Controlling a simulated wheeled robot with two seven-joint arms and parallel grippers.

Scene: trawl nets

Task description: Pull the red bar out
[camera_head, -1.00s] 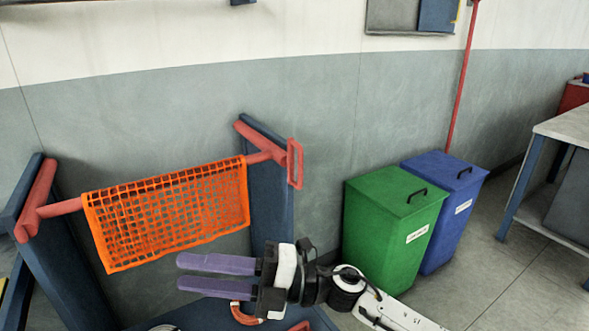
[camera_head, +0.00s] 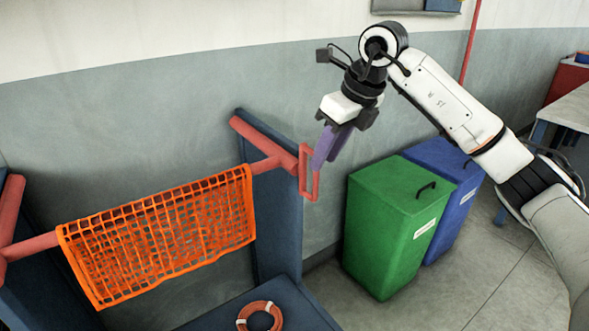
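The red bar (camera_head: 264,165) runs across between two blue posts, with a red loop handle (camera_head: 315,186) at its right end. An orange net (camera_head: 160,235) hangs over the bar's middle and hides that part. My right gripper (camera_head: 324,165) is at the loop handle, its purple fingers pointing down beside its upper part. The two fingers show apart by a narrow gap, with nothing seen between them. I cannot tell whether they touch the handle. My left gripper is not in view.
The right blue post (camera_head: 275,215) stands just left of the handle. A green bin (camera_head: 385,235) and a blue bin (camera_head: 455,205) stand to the right, below my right arm. An orange ring (camera_head: 260,307) lies on the blue base. The wall is behind.

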